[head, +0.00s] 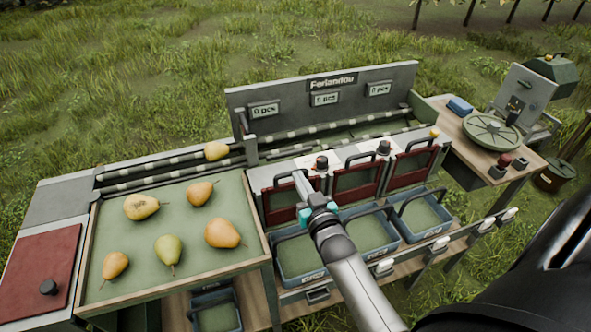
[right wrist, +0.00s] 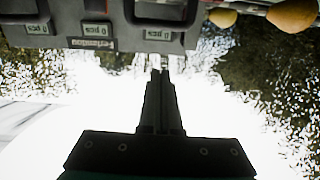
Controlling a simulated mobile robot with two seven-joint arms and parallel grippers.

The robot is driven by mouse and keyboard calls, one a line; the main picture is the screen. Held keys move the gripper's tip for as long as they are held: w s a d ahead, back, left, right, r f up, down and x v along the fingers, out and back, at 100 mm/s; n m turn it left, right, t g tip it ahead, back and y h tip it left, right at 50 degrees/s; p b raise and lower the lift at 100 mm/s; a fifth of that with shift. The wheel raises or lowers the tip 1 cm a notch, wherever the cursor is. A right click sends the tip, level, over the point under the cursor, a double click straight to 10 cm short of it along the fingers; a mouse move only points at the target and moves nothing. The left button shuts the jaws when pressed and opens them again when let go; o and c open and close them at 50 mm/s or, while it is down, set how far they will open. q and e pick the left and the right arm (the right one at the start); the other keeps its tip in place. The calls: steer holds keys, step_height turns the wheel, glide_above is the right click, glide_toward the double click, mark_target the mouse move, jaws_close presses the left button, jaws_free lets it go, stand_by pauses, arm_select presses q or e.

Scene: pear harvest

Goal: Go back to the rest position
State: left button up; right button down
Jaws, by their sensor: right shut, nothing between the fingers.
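My right gripper (head: 299,178) reaches in from the lower right, its shut fingers in front of the leftmost red gate (head: 279,203) of the sorting machine. I cannot tell whether it touches the gate. The right wrist view shows the shut fingers (right wrist: 160,78) with nothing between them. My left gripper is not in view. Several pears, such as a yellow-green one (head: 169,250) and an orange one (head: 223,233), lie apart on the green tray (head: 261,228). One more pear (head: 216,151) rests on the roller lane behind the tray.
Blue-grey crates (head: 294,282) stand below the gates. A sign panel (head: 240,101) with several "0 pcs" displays rises behind. At the right, a wooden side table (head: 452,125) holds a round green dial scale (head: 491,132) and a blue item (head: 459,105). Grass surrounds the machine.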

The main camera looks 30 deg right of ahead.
steer(key=shift+v, duration=2.65)
